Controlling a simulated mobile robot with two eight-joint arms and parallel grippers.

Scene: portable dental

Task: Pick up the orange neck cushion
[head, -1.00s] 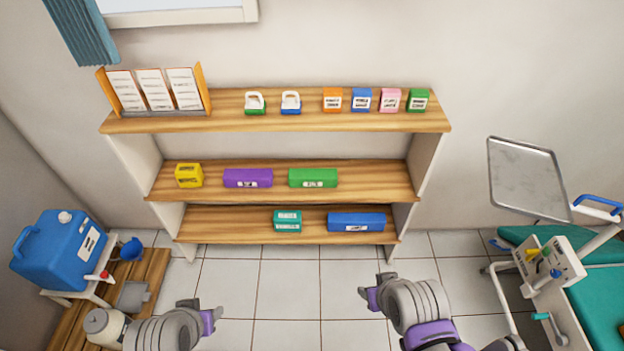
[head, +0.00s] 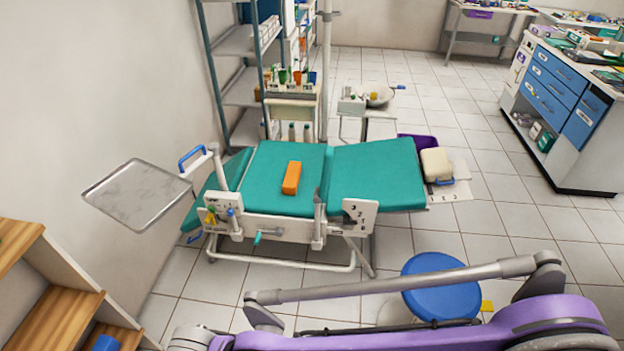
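An orange block-shaped cushion (head: 292,177) lies on the teal padded dental chair (head: 262,172), near the middle of the chair's seat sections. Its long side runs roughly front to back. Nothing covers it. Parts of my own arm cross the bottom of the head view, well in front of the chair. Neither gripper's fingertips show, so both grippers are out of view and nothing of mine touches the cushion.
A metal tray (head: 138,194) juts out left of the chair. A blue stool (head: 440,285) stands in front of the chair. A wooden shelf (head: 50,318) is at lower left, a drawer cabinet (head: 560,105) at right. Open tiled floor (head: 490,220) lies between.

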